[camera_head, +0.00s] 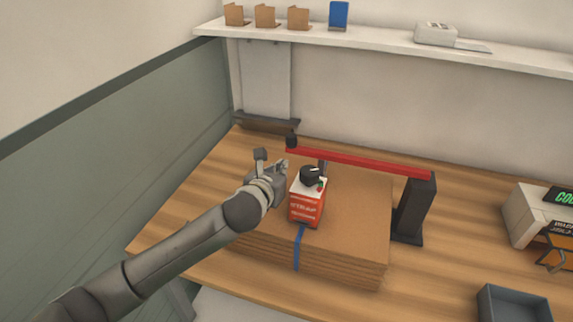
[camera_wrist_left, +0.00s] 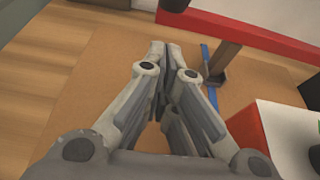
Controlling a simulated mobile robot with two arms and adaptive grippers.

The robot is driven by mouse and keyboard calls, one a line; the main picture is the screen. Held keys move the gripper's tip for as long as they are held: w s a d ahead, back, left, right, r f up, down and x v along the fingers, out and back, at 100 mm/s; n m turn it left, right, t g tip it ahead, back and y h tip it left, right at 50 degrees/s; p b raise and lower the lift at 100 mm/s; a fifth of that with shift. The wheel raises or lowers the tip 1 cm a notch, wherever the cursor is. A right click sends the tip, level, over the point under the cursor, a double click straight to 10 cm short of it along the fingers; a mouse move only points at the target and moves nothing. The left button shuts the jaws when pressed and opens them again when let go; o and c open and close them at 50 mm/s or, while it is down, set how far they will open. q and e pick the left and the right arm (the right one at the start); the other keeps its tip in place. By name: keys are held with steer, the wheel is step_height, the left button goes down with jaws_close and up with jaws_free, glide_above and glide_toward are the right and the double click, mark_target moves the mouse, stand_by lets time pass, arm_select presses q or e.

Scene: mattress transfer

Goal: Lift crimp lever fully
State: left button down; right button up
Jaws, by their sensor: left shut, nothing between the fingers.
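A long red bar (camera_head: 360,160), which looks like the lever, runs from a black post (camera_head: 415,208) on the right to a black knob (camera_head: 291,141) at its left end. It is close to level above a stack of brown cardboard (camera_head: 350,245). The bar also shows at the top of the wrist view (camera_wrist_left: 245,37), with a short post under it by the blue strap (camera_wrist_left: 207,62). My left gripper (camera_head: 280,168) is shut and empty, below the bar's knob end and apart from it. Its closed fingertips (camera_wrist_left: 165,47) are over cardboard. My right gripper is not in view.
A red and white strap box (camera_head: 306,207) with a black top stands on the cardboard, right of my left gripper. A grey bin (camera_head: 514,303) and a pale machine (camera_head: 530,217) are at the right. A white shelf (camera_head: 380,48) runs along the back wall.

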arm_select(q)
steer(key=x, duration=0.3)
steer(key=shift+w, duration=0.15)
steer(key=shift+x, duration=0.95)
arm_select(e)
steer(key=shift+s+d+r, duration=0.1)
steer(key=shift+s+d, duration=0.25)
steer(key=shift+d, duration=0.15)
arm_select(q)
steer(key=shift+r, duration=0.1)
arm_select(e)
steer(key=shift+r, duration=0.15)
